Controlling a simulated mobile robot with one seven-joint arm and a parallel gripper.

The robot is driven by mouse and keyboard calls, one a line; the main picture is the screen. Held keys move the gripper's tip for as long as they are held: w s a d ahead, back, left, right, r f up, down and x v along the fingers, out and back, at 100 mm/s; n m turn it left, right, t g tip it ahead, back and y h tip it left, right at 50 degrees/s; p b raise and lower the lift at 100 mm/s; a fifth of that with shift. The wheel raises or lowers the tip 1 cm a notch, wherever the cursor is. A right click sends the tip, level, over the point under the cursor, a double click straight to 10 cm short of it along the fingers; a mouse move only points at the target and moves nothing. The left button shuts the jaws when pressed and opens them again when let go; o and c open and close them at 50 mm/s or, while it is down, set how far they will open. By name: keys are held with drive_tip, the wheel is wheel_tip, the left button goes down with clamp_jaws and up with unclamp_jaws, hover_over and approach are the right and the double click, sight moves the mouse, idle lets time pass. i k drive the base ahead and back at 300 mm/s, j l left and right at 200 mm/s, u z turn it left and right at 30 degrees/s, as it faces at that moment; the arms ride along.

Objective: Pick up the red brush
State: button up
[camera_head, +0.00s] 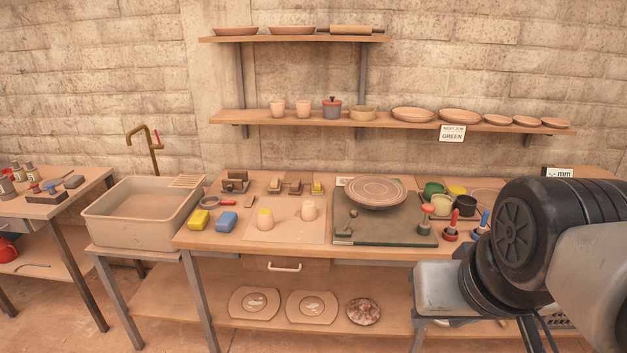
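On the right of the workbench (210,240), a slim red upright handle (453,217) rises from a small dark red holder (450,235). It looks like the red brush; its bristles are hidden or too small to tell. Just left of it stands a pale tool with a rounded red top (427,208); I cannot tell whether it is a brush. A blue upright handle (484,220) stands to the right of the red one, close to my arm in the picture. My arm fills the lower right foreground.
A green board (385,238) bears a round plate (375,192). Green (433,188) and yellow (456,190) pots crowd behind the handles. A sign (452,133) reading "GREEN" hangs from the lower shelf (290,121). A sink (140,225) stands left.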

sight(452, 229)
drive_tip(key=z, duration=0.6)
drive_tip(key=i+l+u, duration=0.4)
drive_tip(key=i, duration=0.25)
drive_tip(key=i+l+u, duration=0.35)
drive_tip(key=i+l, duration=0.2)
drive_tip(key=i+l+u, duration=0.4)
drive_tip(key=i+l, duration=0.15)
drive_tip(key=l, duration=0.2)
